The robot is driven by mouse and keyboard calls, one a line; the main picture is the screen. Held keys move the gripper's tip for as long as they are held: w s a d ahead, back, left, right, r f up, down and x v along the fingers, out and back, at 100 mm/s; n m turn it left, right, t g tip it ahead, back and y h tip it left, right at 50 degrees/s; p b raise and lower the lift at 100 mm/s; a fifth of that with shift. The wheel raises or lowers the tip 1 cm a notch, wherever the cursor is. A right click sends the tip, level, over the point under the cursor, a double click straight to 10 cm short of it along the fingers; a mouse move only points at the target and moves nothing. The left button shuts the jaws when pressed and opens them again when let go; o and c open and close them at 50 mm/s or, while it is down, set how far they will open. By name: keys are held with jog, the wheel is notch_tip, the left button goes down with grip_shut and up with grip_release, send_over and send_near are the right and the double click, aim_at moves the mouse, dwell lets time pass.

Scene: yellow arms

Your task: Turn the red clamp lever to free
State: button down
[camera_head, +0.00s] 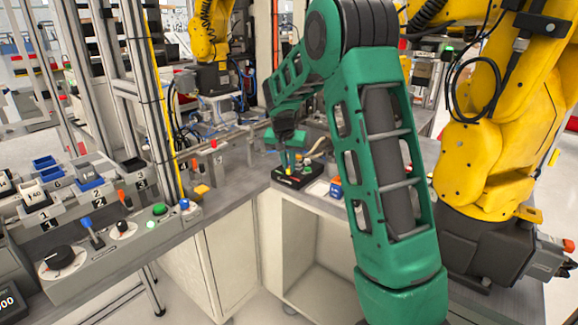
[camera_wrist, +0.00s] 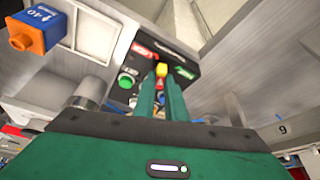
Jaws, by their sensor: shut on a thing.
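The control box (camera_head: 299,178) is black and sits on the grey bench. In the wrist view, the box (camera_wrist: 148,35) carries a red label at its upper left and a green label to the right. My gripper (camera_wrist: 162,78) has its two green fingers close together over the box, on either side of the red clamp lever (camera_wrist: 160,84). Only a small red part and a yellow tip of the lever show; the fingers hide the rest. In the head view my gripper (camera_head: 290,157) points down at the box, too small there to see its grip.
A green button (camera_wrist: 126,81) sits on the box beside the fingers. An orange and blue block (camera_head: 336,188) lies to the box's right; a yellow block (camera_head: 202,190) is on the left bench. A large yellow arm (camera_head: 480,150) stands at the right. Bare bench (camera_head: 235,180) lies left of the box.

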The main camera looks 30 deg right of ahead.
jog(key=m, duration=0.2)
jog(key=a+m+g, duration=0.1)
jog(key=shift+w+m+h, duration=0.3)
jog(key=shift+w+h, duration=0.05)
jog(key=shift+h, duration=0.05)
jog(key=m, duration=0.1)
jog(key=m+g, duration=0.1)
jog(key=m, duration=0.1)
jog(key=shift+w+a+m, duration=0.1)
jog(key=shift+w+m, duration=0.1)
jog(key=shift+m, duration=0.1)
jog(key=m, duration=0.1)
jog(key=m+g, duration=0.1)
jog(key=m, duration=0.1)
jog(key=shift+w+r+g, duration=0.1)
jog(key=shift+w+g, duration=0.1)
jog(key=shift+g, duration=0.1)
jog(key=shift+w+m+g, duration=0.1)
jog(key=shift+m+g, duration=0.4)
jog(key=shift+m, duration=1.1)
jog(key=shift+d+r, duration=0.1)
jog(key=shift+d, duration=0.15)
jog(key=c, duration=1.8)
grip_release()
jog(key=shift+d, duration=0.1)
jog(key=v, duration=1)
jog(key=shift+w+r, duration=0.2)
